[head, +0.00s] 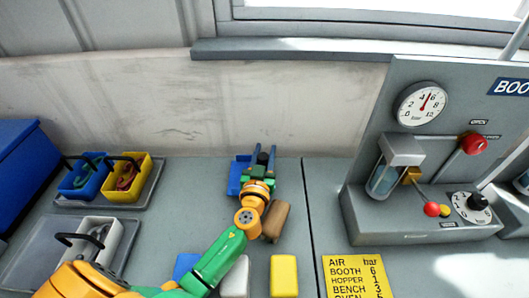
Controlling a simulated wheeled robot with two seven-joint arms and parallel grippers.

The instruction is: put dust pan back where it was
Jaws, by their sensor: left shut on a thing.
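A blue piece (236,178), which I take for the dust pan, is at the back middle of the grey bench, near the wall. I cannot tell whether the pan touches the bench. A brown block-like piece (276,221) lies just right of my left wrist. My right gripper is not in view.
At left, a tray holds a blue bin (78,184) and a yellow bin (143,182); a white bin (104,229) is nearer. A yellow block (284,276) lies in front. The gauge panel (385,96) stands at right, behind a yellow sign (353,276).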

